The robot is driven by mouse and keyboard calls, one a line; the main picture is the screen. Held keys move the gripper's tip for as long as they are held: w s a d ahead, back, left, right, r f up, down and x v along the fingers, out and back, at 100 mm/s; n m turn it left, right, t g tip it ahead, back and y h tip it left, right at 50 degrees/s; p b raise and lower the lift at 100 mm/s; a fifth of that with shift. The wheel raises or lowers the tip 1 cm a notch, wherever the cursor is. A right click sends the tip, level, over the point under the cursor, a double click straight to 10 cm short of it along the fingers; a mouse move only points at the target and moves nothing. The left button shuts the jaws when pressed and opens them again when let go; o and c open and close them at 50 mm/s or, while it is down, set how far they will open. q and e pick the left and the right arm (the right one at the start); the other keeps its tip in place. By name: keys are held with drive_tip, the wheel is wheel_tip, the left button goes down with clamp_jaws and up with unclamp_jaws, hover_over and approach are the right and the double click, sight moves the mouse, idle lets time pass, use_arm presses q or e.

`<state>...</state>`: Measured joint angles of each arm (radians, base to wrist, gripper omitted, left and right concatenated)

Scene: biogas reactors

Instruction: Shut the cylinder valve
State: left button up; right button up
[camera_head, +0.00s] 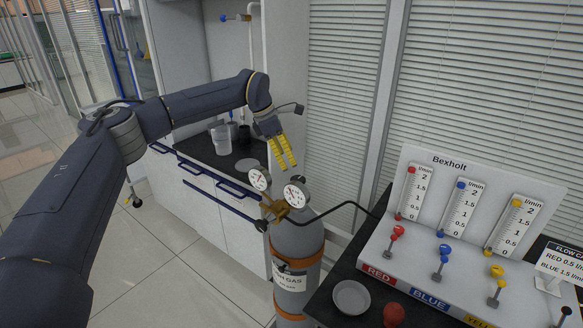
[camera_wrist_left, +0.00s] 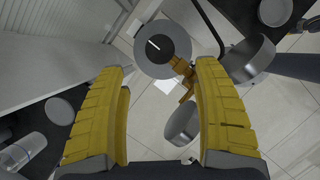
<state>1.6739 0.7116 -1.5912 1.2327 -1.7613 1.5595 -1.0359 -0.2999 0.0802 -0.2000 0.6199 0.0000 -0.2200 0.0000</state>
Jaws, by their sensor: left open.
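The grey gas cylinder (camera_head: 298,245) stands upright beside the bench, with a brass regulator (camera_head: 278,209) and two round gauges (camera_head: 295,193) at its top. My right gripper is not in view.
A gas panel (camera_head: 430,270) with three flow tubes and coloured knobs stands at right, joined to the regulator by a black hose (camera_head: 345,208). A metal dish (camera_head: 351,298) and red knob-like object (camera_head: 394,314) sit near it. A beaker (camera_head: 221,139) stands on the left counter.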

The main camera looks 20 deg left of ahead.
use_arm(q)
drive_tip(key=shift+v, duration=1.35)
